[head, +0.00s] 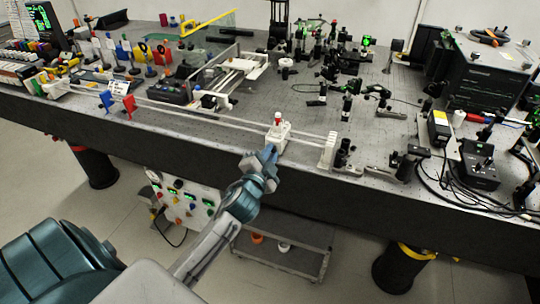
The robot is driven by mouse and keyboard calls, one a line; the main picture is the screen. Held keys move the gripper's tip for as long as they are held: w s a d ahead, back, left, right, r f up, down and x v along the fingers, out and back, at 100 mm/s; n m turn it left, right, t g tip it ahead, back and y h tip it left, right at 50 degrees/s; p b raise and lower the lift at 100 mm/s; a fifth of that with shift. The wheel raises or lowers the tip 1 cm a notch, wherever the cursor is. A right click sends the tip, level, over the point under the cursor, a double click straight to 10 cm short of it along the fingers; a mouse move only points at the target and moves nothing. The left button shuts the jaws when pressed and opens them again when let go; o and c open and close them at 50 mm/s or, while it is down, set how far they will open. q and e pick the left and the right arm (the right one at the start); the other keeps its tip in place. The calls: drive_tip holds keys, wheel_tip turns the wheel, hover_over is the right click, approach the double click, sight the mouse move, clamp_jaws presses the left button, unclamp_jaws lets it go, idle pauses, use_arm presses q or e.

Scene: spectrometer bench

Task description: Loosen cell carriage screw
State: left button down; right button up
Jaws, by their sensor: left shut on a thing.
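The cell carriage (281,137) is a small white block with a red-topped part (278,118) on it. It sits on a pair of white rails (220,121) along the near edge of the bench. My left gripper (270,153) reaches up from below to the front of the carriage. Its fingers are shut at the carriage's near side, on what looks like the carriage screw; the screw itself is hidden by the fingers. My right gripper is not in view.
A white end block (328,150) holds the rails at the right. Optical mounts crowd the bench (240,110) behind, and a large dark instrument (488,75) stands at the right. A low cart (290,250) stands under the bench.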

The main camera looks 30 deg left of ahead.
use_arm(q)
drive_tip(key=shift+f, duration=0.1)
drive_tip(key=c, duration=1.4)
unclamp_jaws()
drive_tip(key=shift+s, duration=0.1)
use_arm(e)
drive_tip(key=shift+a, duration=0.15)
